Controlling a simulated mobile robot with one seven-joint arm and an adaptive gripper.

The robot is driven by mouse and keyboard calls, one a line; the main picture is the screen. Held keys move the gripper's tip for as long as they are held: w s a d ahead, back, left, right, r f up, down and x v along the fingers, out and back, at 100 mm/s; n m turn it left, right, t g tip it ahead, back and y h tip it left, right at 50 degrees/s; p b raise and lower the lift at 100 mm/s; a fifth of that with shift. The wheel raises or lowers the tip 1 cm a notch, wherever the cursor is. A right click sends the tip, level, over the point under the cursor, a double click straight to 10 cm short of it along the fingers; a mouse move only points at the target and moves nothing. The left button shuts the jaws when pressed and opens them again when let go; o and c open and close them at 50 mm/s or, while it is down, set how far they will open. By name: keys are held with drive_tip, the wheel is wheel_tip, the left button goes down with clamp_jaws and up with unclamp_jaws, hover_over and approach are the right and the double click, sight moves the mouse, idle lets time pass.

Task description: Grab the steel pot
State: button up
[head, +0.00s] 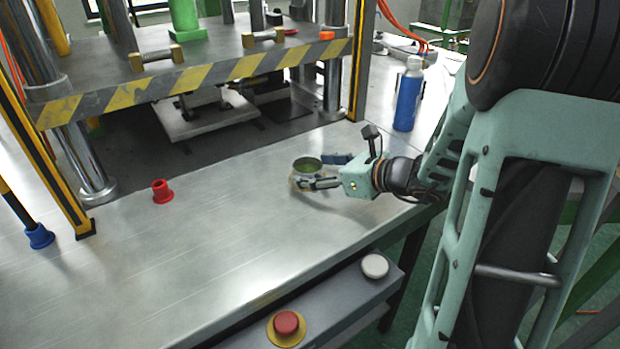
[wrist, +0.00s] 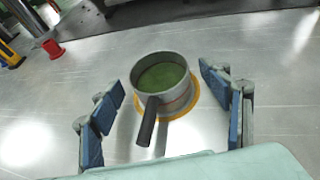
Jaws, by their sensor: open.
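The steel pot (head: 307,165) stands upright on the metal worktop (head: 180,270), with green contents inside. In the wrist view the pot (wrist: 181,102) sits on an orange-edged round base, and its dark handle (wrist: 147,122) points toward my gripper. My gripper (head: 327,172) is open and low over the worktop. In the wrist view the blue-padded fingers of my gripper (wrist: 172,105) are spread to the left and right of the pot, apart from it. The near side of the pot is partly hidden by a finger in the head view.
A press with a yellow-black striped plate (head: 200,75) stands behind. A red cup-shaped part (head: 162,191) is at left and a blue bottle (head: 408,95) at back right. A red button (head: 286,324) and a white button (head: 375,265) sit at the front edge. The worktop's middle is clear.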

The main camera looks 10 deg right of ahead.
drive_tip(key=shift+x, duration=0.8)
drive_tip(key=shift+r, duration=0.1)
drive_tip(key=shift+c, duration=0.7)
drive_tip(key=c, duration=1.2)
drive_tip(key=shift+c, duration=0.9)
drive_tip(key=shift+r, duration=0.15)
